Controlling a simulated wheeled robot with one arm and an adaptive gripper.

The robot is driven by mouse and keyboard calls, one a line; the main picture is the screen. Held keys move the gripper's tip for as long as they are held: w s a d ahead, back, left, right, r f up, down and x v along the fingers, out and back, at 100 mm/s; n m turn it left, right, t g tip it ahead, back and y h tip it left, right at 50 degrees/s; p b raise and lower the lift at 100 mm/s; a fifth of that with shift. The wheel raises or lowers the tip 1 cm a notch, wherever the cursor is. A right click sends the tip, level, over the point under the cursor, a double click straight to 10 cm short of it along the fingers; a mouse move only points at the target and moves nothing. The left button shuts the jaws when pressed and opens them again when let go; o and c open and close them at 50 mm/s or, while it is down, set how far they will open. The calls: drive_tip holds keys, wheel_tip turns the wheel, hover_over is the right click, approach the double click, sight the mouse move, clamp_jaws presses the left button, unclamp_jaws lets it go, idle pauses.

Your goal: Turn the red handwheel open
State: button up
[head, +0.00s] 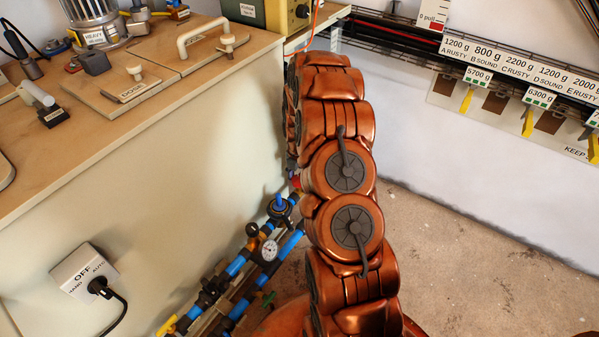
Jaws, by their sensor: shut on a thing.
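A small red part (296,181) shows at the left edge of my copper arm, just above the pipework. It may be the rim of the red handwheel, but my arm hides most of it and I cannot tell how far it is turned. My arm runs up the middle of the head view and bends away from me. My gripper is hidden behind the arm links, so its fingers and their contact do not show.
Blue pipework with a pressure gauge (269,250) and a blue-handled valve (280,206) runs low beside the cabinet (190,170). A switch box (84,273) is on its side. A labelled rack (510,60) lines the right wall. Floor (480,260) at right is clear.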

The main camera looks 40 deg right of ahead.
drive_tip(key=n+p, duration=0.1)
drive_tip(key=n, duration=0.1)
drive_tip(key=shift+w+r+n, duration=0.1)
drive_tip(key=shift+r+n, duration=0.05)
drive_tip(key=shift+n, duration=1.95)
drive_tip(key=o, duration=1.2)
drive_tip(key=shift+c, duration=0.2)
wheel_tip(320, 180, up, 12)
